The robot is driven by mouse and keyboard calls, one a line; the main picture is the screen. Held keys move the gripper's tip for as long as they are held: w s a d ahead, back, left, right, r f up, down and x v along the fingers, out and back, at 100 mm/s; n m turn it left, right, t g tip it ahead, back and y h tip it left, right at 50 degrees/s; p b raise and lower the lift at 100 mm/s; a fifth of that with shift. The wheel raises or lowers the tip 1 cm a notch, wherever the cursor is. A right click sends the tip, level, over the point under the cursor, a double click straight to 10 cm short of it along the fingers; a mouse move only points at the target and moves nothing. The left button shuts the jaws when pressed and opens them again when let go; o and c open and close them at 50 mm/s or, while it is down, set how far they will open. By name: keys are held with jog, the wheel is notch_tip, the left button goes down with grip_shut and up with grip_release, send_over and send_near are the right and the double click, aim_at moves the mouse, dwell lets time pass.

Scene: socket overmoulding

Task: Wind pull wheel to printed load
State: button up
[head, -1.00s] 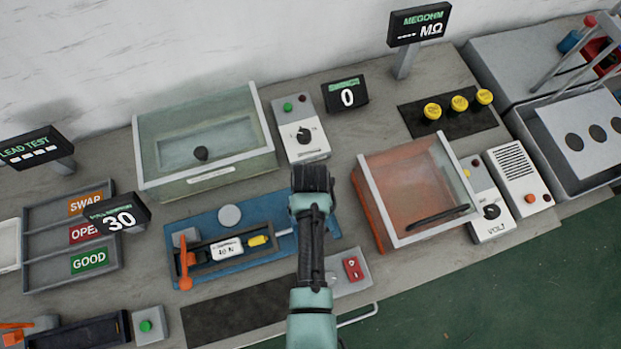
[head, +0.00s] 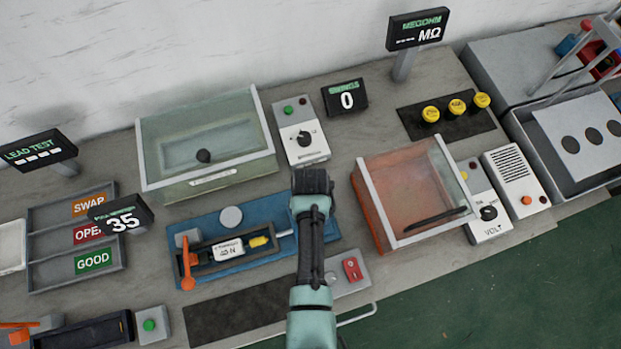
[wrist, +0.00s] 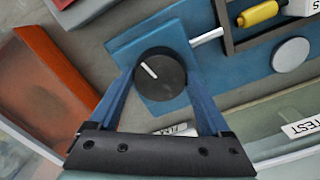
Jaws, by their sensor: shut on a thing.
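The pull wheel (wrist: 160,75) is a black round knob with a white pointer line, on a blue base plate (wrist: 125,50). In the wrist view my gripper (wrist: 162,82) has its two blue fingers shut on either side of the wheel. In the head view my arm hides the wheel and the fingertips. The pull display (head: 122,220) reads 35. The fixture (head: 225,250) on the blue plate holds a yellow plug (head: 258,242) and a white label (head: 228,250), whose small print looks like 40 N. A thin rod runs from the fixture toward the wheel.
A clear green-tinted box (head: 205,145) stands behind the blue plate. An orange clear-sided box (head: 410,195) stands to the right. A small panel with a red switch (head: 352,268) lies close to my arm's right. A dark mat (head: 235,312) lies in front.

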jog(key=o, duration=1.2)
notch_tip(320, 180, up, 13)
jog(key=shift+b, duration=0.4)
jog(key=shift+w, duration=0.15)
